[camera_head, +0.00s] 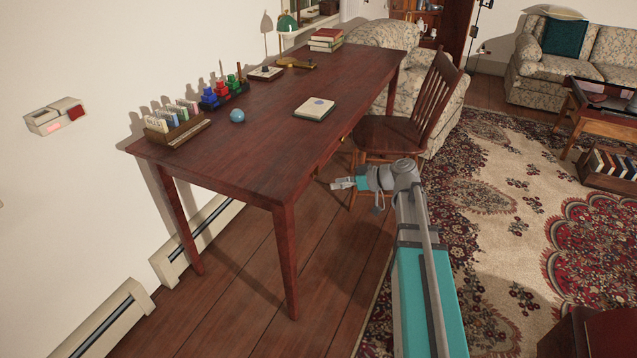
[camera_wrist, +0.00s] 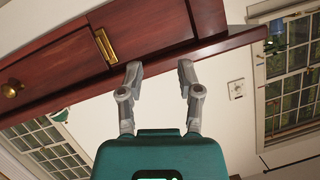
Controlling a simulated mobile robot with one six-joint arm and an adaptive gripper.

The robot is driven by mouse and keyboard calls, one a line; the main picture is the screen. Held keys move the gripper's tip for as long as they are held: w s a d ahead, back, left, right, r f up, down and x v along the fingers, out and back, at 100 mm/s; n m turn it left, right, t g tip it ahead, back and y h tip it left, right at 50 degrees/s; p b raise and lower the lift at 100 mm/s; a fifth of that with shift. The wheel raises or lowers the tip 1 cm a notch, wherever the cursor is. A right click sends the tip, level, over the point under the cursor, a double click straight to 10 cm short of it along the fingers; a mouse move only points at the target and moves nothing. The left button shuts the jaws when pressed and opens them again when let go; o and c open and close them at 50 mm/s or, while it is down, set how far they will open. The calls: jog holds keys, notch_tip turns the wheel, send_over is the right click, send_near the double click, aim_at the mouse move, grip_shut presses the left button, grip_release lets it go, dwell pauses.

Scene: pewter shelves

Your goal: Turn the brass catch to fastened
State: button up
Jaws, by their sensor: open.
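The brass catch (camera_wrist: 105,46) is a short brass bar on the dark red wooden front of the desk. In the wrist view it stands nearly upright, slightly tilted, across the front. My gripper (camera_wrist: 160,68) is open and empty, its two grey fingers spread apart. The catch lies up and left of the left fingertip, outside the jaws, with no visible contact. In the head view my gripper (camera_head: 338,184) is beside the front of the desk (camera_head: 235,160), below the top. Whether the catch is fastened cannot be told.
A round brass knob (camera_wrist: 12,89) is on the drawer front at the left. A wooden chair (camera_head: 400,130) stands close behind my gripper. Books, a blue ball (camera_head: 237,116) and small items lie on the desk. Open floor (camera_head: 340,260) lies in front of the desk.

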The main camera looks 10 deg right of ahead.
aim_at(318, 168)
jog(key=w+d+f+n+t+y+b, duration=0.2)
jog(key=w+d+f+t+b, duration=0.1)
jog(key=d+b, duration=0.4)
jog(key=shift+w+d+t+y+b, duration=0.25)
jog(key=shift+w+t+y+b, duration=0.05)
jog(key=shift+w+t+b, duration=0.35)
jog(key=shift+x, duration=6.9)
jog(key=shift+s, duration=0.1)
jog(key=shift+a, duration=0.1)
grip_shut()
